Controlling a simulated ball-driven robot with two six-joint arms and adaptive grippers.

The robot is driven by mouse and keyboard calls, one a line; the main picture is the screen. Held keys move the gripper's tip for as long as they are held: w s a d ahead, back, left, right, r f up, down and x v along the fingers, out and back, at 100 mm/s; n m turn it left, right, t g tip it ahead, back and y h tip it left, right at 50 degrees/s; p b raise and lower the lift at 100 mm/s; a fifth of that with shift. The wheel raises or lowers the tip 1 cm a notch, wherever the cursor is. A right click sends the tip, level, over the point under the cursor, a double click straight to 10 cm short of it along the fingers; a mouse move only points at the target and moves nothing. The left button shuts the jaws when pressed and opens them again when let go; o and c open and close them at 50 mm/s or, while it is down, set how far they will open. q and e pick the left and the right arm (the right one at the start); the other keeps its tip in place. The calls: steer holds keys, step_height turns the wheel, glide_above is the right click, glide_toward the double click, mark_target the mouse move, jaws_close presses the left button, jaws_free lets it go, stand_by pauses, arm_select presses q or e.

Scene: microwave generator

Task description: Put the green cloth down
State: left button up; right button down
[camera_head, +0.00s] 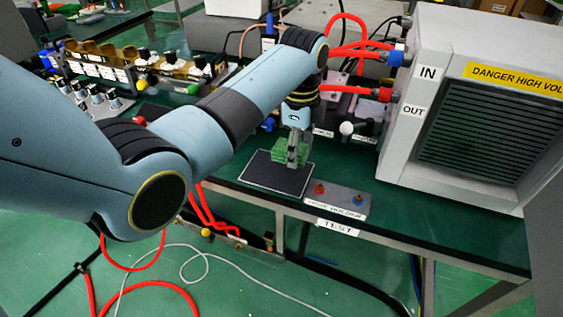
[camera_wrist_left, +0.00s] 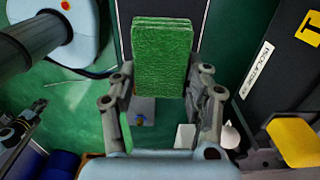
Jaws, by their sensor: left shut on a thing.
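The green cloth (camera_head: 281,153) is a small folded block with a rough surface. My left gripper (camera_head: 297,158) is shut on it and holds it over the black mat (camera_head: 258,178) near the front edge of the green bench. I cannot tell whether the cloth's underside touches the mat. In the left wrist view the cloth (camera_wrist_left: 162,58) sits between the two fingers, its broad face to the camera. The gripper partly covers the cloth in the head view. My right gripper is not in view.
A grey holder with red and blue knobs (camera_head: 338,199) lies just right of the mat. A large grey high-voltage unit (camera_head: 405,145) stands further right, with red hoses (camera_head: 350,88). Bottles (camera_head: 177,68) and vials (camera_head: 95,98) stand at left. Red hoses hang below the bench edge.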

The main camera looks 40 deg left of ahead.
mark_target(283, 144)
arm_select(q)
steer(key=a+f, duration=0.2)
steer(key=a, duration=0.1)
steer(key=shift+s+a, duration=0.15)
steer(key=shift+s, duration=0.25)
step_height(283, 144, down, 2)
steer(key=shift+f, duration=0.45)
steer(key=shift+f+p, duration=0.3)
steer(key=shift+f, duration=0.1)
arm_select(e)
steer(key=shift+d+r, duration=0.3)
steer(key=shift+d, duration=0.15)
arm_select(q)
steer(key=shift+f, duration=0.1)
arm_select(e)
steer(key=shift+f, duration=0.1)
arm_select(q)
steer(key=o, duration=1.2)
steer(key=shift+c, duration=0.2)
steer(key=shift+o, duration=0.2)
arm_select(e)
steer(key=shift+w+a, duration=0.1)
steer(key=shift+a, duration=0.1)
